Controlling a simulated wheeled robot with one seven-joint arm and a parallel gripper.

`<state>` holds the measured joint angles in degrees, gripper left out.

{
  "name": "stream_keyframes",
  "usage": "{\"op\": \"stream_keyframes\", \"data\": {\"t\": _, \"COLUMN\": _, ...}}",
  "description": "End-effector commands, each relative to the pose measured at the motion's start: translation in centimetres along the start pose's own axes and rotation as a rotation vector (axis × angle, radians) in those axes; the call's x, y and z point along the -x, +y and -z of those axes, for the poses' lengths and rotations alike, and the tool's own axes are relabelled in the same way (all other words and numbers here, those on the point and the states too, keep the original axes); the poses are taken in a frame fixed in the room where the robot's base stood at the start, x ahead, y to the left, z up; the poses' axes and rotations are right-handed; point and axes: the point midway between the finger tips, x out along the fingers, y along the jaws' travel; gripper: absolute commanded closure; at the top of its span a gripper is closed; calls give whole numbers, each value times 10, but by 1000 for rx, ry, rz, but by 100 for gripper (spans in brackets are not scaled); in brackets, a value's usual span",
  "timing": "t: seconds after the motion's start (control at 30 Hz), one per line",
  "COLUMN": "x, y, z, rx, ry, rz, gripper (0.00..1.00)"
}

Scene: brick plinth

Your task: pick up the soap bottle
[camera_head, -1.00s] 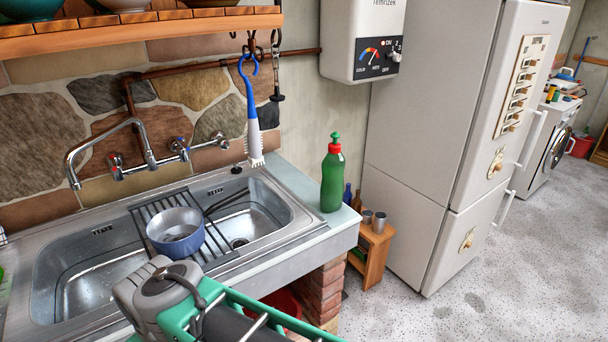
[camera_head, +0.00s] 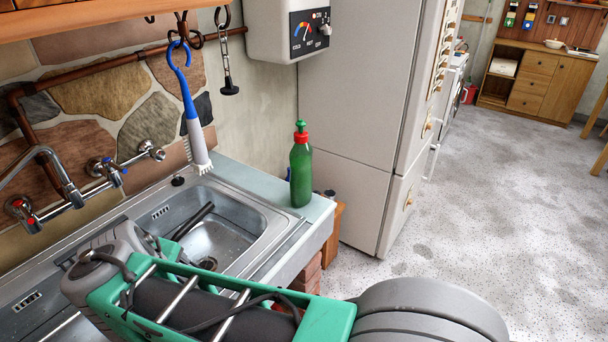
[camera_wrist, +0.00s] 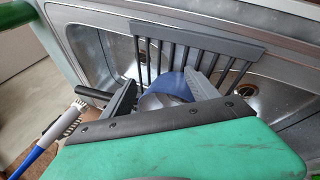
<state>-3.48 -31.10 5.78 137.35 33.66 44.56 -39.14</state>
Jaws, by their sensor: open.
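The soap bottle (camera_head: 301,172) is green with a red collar and green cap. In the head view it stands upright on the right end of the sink counter (camera_head: 320,207), near the wall. My gripper (camera_wrist: 161,80) shows in the wrist view, its two fingers apart over the sink, with a blue pot (camera_wrist: 165,101) seen between and behind them. The fingers are not visible in the head view, where my arm covers part of the sink.
A brush (camera_head: 194,120) hangs on the wall left of the bottle, also in the wrist view (camera_wrist: 62,128). The tap (camera_head: 62,180) stands at the left. A tall fridge (camera_head: 350,110) stands right of the counter. The floor (camera_head: 490,210) at the right is clear.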

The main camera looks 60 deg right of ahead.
Motion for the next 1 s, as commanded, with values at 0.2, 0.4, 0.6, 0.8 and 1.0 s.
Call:
{"op": "stream_keyframes", "data": {"t": 0.2, "x": -58, "y": 151, "z": -19, "rx": 304, "ry": -242, "rz": -344, "gripper": 31}}
{"op": "stream_keyframes", "data": {"t": 0.4, "x": -86, "y": 297, "z": -110, "rx": 842, "ry": -851, "rz": -520, "gripper": 31}}
{"op": "stream_keyframes", "data": {"t": 0.6, "x": -82, "y": 350, "z": -165, "rx": 1198, "ry": -1287, "rz": -419, "gripper": 31}}
{"op": "stream_keyframes", "data": {"t": 0.8, "x": -85, "y": 371, "z": -178, "rx": 1230, "ry": -1325, "rz": -403, "gripper": 31}}
{"op": "stream_keyframes", "data": {"t": 1.0, "x": -96, "y": 397, "z": -194, "rx": 1228, "ry": -1322, "rz": -404, "gripper": 31}}
